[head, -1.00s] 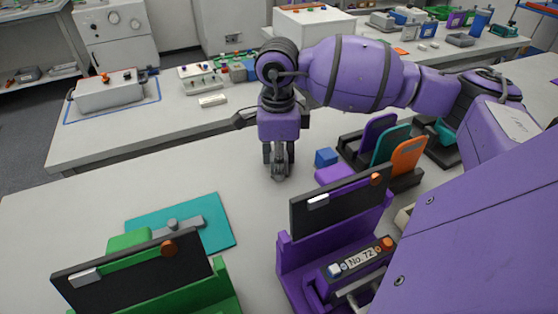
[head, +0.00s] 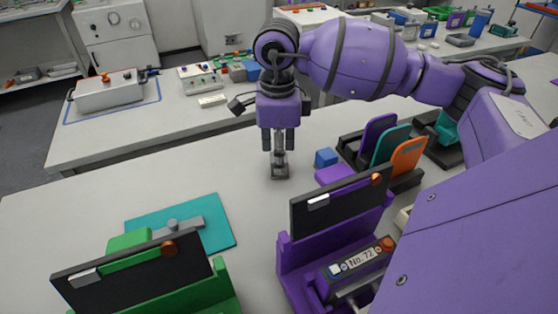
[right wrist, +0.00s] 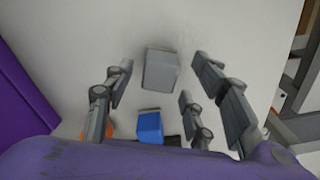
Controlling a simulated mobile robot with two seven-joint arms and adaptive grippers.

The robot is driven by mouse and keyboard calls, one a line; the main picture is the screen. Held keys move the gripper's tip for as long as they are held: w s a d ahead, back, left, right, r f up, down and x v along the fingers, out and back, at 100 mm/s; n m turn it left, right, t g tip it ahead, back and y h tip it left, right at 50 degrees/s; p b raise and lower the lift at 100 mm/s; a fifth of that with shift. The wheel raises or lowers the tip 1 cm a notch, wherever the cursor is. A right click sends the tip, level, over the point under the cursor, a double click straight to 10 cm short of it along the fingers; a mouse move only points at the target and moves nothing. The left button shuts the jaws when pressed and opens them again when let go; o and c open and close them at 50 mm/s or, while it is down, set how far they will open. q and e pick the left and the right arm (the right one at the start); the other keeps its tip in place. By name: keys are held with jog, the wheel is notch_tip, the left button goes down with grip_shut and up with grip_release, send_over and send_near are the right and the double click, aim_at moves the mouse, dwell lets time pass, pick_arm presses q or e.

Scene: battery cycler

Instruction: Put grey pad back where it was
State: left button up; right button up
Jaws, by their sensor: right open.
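A small grey block, which looks like the grey pad (head: 279,172), sits on the bare table below my right gripper (head: 279,145). In the right wrist view the grey pad (right wrist: 161,70) lies ahead, between the lines of the spread fingers. My right gripper points down, open, with its fingertips above the pad. Whether a fingertip touches it cannot be told. A blue block (head: 326,158) stands just right of the pad; it also shows in the right wrist view (right wrist: 150,126). My left gripper is not in view.
A rack (head: 415,180) with purple, teal and orange plates stands to the right. A purple fixture (head: 288,262) labelled No. 72 and a green fixture (head: 222,290) stand in front. A teal mat (head: 216,234) lies at left.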

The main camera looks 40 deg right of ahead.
notch_tip(320, 180, up, 9)
dwell(0.3)
